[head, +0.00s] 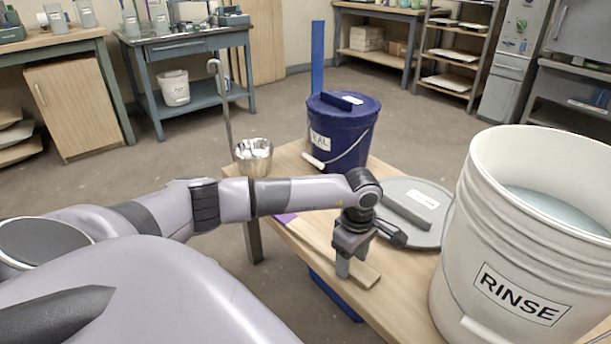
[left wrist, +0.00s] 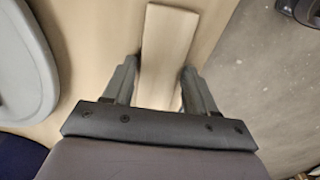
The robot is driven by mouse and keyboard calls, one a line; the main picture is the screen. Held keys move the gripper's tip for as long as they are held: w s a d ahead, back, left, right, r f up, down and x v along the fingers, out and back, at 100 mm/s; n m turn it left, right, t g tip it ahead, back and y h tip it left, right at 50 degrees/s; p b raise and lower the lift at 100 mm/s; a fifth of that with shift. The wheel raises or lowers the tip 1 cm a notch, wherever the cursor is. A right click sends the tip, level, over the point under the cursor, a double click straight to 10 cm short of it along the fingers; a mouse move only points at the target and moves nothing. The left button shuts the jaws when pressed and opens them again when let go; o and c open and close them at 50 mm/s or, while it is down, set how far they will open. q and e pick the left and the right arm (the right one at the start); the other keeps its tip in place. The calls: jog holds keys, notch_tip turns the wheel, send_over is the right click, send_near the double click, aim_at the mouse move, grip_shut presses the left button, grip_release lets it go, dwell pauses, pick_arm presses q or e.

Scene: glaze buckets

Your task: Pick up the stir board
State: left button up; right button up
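The stir board is a flat, pale wooden strip that lies on the wooden table near its front edge; its end shows beside my gripper in the head view (head: 368,278). In the left wrist view the stir board (left wrist: 166,48) runs lengthwise away from me, between the two fingers. My left gripper (head: 350,268) points down over the board, and it also shows in the left wrist view (left wrist: 158,82). Its fingers are apart, one along each long side of the board. I cannot tell whether they touch it. My right gripper is not in view.
A white RINSE bucket (head: 462,240) with water stands right of my gripper. A grey lid (head: 432,192) with a dark bar lies behind it.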

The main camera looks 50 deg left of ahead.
pick_arm(q)
jog(key=c, duration=0.8)
